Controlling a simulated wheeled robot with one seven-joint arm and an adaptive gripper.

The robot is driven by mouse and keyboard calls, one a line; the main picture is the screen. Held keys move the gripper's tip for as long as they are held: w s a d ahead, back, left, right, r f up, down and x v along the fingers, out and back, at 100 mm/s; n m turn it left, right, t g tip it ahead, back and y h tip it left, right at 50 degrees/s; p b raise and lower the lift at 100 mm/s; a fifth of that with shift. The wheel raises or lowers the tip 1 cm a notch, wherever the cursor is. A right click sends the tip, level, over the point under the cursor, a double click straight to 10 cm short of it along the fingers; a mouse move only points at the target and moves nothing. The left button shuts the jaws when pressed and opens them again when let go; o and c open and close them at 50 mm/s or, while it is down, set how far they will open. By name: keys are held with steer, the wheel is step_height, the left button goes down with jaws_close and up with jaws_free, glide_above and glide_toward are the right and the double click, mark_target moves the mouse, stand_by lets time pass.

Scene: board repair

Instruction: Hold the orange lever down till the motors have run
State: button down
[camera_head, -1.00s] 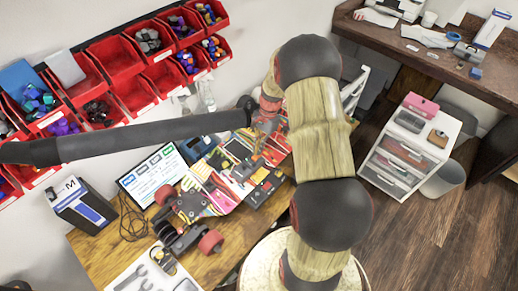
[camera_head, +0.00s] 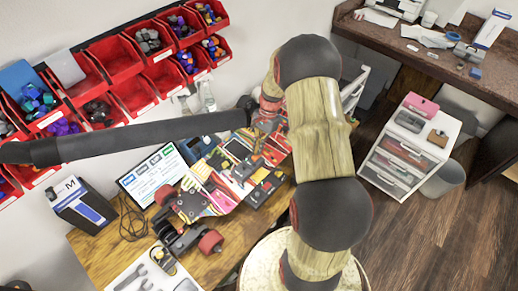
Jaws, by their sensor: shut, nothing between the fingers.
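The board (camera_head: 212,188), a colourful skateboard-like deck with red wheels and several parts mounted on it, lies on the wooden workbench. My gripper (camera_head: 259,143) is at the far right part of the board, low over the mounted parts, and is shut. It is small in this view and partly hidden by my own arm. A thin orange-tan piece shows at its tip, but I cannot tell whether this is the orange lever or whether the gripper touches it. The motors are too small to make out.
A screen (camera_head: 152,175) stands behind the board, with a blue-and-white box (camera_head: 82,203) to its left. Tools lie on a white sheet (camera_head: 128,277) at the front. Red bins (camera_head: 113,57) line the wall. A white drawer unit (camera_head: 408,147) stands right on open floor.

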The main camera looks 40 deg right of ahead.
steer(key=shift+s+a+f, duration=0.3)
steer(key=shift+s+a, duration=0.1)
steer(key=shift+a, duration=0.05)
stand_by(0.4)
steer(key=shift+a+r+p, duration=0.2)
steer(key=shift+a+p, duration=0.2)
steer(key=shift+a, duration=0.2)
steer(key=shift+r, duration=0.3)
steer(key=p+v, duration=0.3)
steer(key=v, duration=1.1)
steer(key=shift+w+d+p, duration=0.25)
steer(key=shift+d+p, duration=0.05)
stand_by(0.6)
